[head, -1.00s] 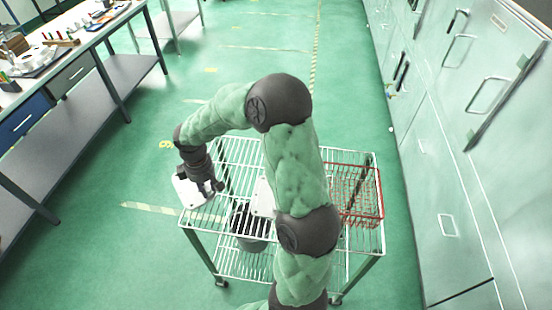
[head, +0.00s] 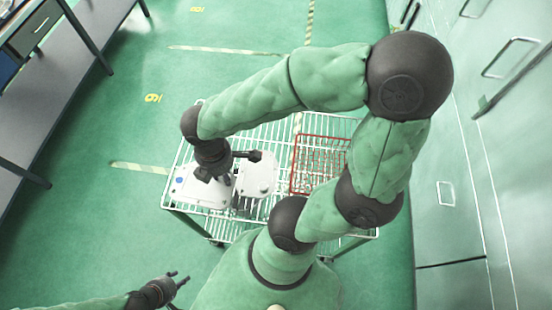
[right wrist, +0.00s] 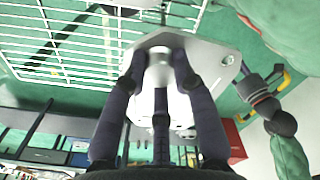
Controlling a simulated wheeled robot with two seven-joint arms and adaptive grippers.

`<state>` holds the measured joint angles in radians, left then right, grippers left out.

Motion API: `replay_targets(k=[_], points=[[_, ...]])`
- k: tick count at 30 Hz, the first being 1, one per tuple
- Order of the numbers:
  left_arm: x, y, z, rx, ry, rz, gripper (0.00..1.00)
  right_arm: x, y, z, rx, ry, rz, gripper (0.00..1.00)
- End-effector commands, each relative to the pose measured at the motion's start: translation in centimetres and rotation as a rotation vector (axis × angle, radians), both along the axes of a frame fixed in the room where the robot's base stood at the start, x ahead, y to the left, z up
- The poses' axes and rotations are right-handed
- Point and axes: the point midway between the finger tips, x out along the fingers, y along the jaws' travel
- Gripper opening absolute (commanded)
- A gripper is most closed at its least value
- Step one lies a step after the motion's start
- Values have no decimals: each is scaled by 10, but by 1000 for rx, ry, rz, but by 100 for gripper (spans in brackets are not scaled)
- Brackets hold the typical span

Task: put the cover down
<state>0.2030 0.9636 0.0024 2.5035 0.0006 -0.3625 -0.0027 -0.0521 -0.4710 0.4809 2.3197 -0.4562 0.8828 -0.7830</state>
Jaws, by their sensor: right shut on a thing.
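The cover (head: 192,196) is a pale, flat plate with rounded corners and a blue spot, at the left end of the wire cart top in the head view. My right gripper (head: 228,174) is over it. In the right wrist view the fingers (right wrist: 160,72) are shut on the round boss of the cover (right wrist: 212,62). Whether the cover touches the wires cannot be told. A second pale casting (head: 259,176) lies just right of it on the cart. My left gripper (head: 180,281) is open and empty at the lower left, away from the cart.
The wire cart (head: 282,140) has a red wire basket (head: 320,165) on its right part. Bare wires show behind the castings. A workbench (head: 60,75) stands at the far left and grey cabinets (head: 465,150) line the right.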

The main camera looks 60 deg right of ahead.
Motion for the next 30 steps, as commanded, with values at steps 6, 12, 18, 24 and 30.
replay_targets(k=[6,12,18,24,30], points=[[0,0,0,0,0,0,40,-9,4,-1,0,-1,36,0],[0,0,-7,0,0,0,40,6,-8,-11,-1,1,30,0],[0,0,-19,0,0,0,40,40,-32,-30,-1,1,29,0],[0,0,-30,0,0,0,40,72,-54,-53,0,2,31,0],[0,0,-41,0,0,0,40,91,-69,-82,-1,0,32,0]])
